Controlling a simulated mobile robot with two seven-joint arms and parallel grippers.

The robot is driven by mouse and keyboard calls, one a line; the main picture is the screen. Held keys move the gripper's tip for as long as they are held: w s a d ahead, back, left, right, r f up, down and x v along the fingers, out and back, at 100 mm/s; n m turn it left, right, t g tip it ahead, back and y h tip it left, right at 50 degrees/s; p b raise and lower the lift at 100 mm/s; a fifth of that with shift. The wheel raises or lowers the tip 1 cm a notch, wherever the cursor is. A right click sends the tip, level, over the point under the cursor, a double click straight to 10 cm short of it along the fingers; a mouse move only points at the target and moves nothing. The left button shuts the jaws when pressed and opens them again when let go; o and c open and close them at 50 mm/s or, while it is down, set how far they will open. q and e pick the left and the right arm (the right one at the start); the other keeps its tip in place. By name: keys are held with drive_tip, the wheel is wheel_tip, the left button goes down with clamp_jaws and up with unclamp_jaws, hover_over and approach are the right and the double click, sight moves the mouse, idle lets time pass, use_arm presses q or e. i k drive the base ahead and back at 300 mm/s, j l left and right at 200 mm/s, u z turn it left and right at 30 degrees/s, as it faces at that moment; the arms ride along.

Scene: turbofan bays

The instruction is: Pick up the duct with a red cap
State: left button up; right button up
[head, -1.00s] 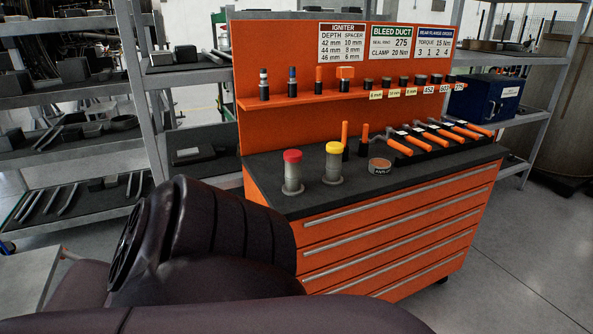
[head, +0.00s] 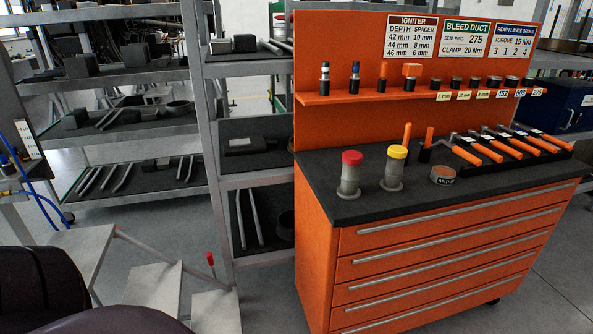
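The duct with a red cap (head: 350,174) stands upright on the dark top of the orange tool cabinet, near its left end. It is a short grey cylinder with a wider foot. A similar duct with a yellow cap (head: 393,168) stands just to its right, apart from it. Neither of my grippers shows in the head view. Only dark rounded parts of my own arm show at the lower left, well away from the ducts.
The orange cabinet (head: 440,262) has a dark top (head: 335,204) with a round tin (head: 444,175) and several orange-handled tools (head: 497,146). A back panel carries a shelf of small parts. Grey shelving stands left. White steps (head: 152,288) are at lower left.

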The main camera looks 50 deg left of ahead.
sight(348, 189)
drive_tip(key=u, duration=1.05)
